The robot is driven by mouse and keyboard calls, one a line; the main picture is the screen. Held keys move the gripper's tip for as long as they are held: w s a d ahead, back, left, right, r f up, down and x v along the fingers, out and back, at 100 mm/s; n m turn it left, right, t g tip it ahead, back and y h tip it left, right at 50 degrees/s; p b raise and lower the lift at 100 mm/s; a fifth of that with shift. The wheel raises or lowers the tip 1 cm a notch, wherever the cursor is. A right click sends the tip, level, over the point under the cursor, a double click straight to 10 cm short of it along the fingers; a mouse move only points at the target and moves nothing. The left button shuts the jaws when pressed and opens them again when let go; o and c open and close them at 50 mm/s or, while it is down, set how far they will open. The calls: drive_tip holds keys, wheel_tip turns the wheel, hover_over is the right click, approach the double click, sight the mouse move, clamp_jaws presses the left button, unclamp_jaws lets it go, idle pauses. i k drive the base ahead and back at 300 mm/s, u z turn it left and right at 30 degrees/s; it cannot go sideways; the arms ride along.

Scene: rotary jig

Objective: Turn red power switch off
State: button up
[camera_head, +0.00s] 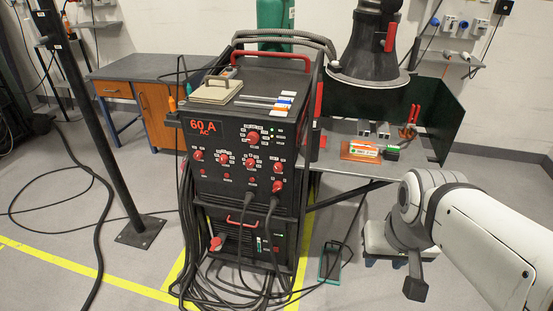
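A black welding machine (240,185) with a "60 A AC" display stands in the middle of the head view. A red switch handle (217,243) sits at the lower left of its front, partly crowded by black cables; its on or off position is too small to read. Several red knobs (251,163) are on the upper panel. My white arm comes in from the lower right. The dark end of my gripper (415,287) points down, to the right of the machine and well apart from it. Its finger opening is not clear.
Black cables (250,285) hang from the machine and pile on the floor before it. A metal post (95,140) stands at left. A workbench (350,165) with a dark green screen and an extraction hood (370,50) are behind at right. Floor at front left is fairly open.

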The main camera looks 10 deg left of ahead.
sight(278, 185)
drive_tip(key=z, duration=0.15)
drive_tip(key=i, duration=0.9)
drive_tip(key=u, duration=0.05)
